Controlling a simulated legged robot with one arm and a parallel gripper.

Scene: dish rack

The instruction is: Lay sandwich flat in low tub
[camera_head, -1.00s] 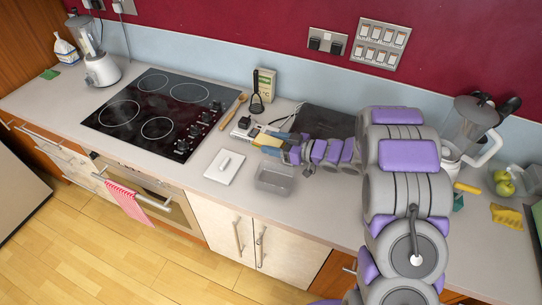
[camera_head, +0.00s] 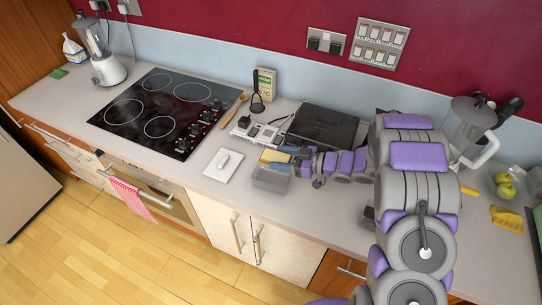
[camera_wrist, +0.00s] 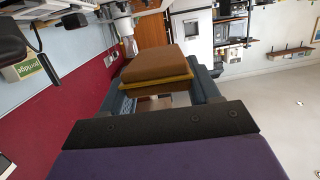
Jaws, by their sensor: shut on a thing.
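My gripper (camera_head: 279,156) is shut on the sandwich (camera_head: 272,157), which shows as a small yellow-tan block at the tub's back edge. In the wrist view the sandwich (camera_wrist: 160,64) has a brown top and a yellow layer, between my dark fingers. Whether it touches the tub cannot be told. The tub is not clearly seen in the wrist view.
A white lid-like slab (camera_head: 224,165) lies left of the tub. Behind are a white socket-like block (camera_head: 258,132), a dark flat board (camera_head: 322,127), a wooden spoon (camera_head: 236,106) and a yellowish box (camera_head: 265,84). The hob (camera_head: 165,112) is left. The counter's front edge is close to the tub.

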